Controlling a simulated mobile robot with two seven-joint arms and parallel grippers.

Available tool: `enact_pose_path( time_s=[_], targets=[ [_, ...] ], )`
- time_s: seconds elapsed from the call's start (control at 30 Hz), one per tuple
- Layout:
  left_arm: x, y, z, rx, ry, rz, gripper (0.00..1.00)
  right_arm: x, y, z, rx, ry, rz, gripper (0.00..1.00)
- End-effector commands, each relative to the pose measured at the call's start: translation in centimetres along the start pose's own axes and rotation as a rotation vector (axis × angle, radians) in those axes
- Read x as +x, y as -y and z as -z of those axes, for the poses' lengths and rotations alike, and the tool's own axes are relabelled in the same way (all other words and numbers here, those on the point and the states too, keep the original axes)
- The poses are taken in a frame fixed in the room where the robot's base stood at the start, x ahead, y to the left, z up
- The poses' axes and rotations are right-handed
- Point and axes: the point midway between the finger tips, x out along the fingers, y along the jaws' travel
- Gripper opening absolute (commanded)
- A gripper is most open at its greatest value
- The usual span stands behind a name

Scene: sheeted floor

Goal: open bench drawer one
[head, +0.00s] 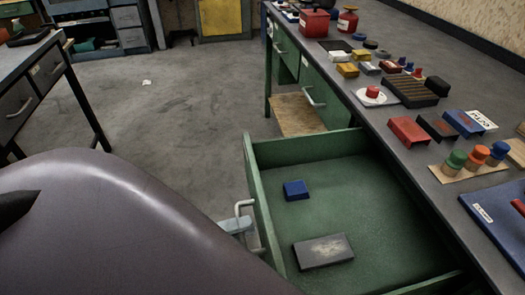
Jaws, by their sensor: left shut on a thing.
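The green bench drawer (256,190) stands pulled well out from the bench, so its inside shows. A blue block (296,190) and a dark grey block (323,251) lie on its floor. A pale metal handle (243,205) is on the drawer's front face. My left gripper (236,225) is at this handle, shut on it. Much of the gripper and the lower drawer front are hidden behind my large smooth grey body part. My right gripper is not in view.
The bench top (407,155) carries coloured blocks, a dark ribbed tray (410,91) and a wooden peg board (470,173). Further closed green drawers (318,97) lie beyond. A dark-framed table (28,85) stands left. The grey floor between is mostly clear.

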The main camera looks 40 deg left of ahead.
Motion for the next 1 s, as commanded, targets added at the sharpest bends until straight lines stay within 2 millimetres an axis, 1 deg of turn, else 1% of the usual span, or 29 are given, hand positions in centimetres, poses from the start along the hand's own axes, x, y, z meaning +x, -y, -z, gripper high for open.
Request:
enact_pose_path(
  time_s=[0.1,0.2,0.57,0.6,0.63,0.67,0.9,1.0],
  targets=[
    [-0.9,0.2,0.0,-0.001,0.0,-0.001,0.0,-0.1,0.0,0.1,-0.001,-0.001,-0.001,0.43],
    [-1.3,0.2,0.0,0.0,0.0,0.0,0.0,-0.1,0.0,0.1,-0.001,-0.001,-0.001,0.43],
    [-1.4,0.2,0.0,0.0,0.0,0.0,0.0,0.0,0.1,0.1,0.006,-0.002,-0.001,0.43],
    [-1.4,0.2,0.0,0.0,0.0,0.0,0.23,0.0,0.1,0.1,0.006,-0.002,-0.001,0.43],
    [-1.4,0.2,0.0,0.0,0.0,0.0,0.32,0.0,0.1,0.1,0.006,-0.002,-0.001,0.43],
    [-1.4,0.2,0.0,0.0,0.0,0.0,0.34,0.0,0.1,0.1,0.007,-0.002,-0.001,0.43],
    [-1.4,0.2,0.0,0.0,0.0,0.0,0.34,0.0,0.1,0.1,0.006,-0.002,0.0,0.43],
    [-1.8,0.2,0.0,-0.001,0.0,-0.001,0.34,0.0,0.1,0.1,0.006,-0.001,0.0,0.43]
  ],
)
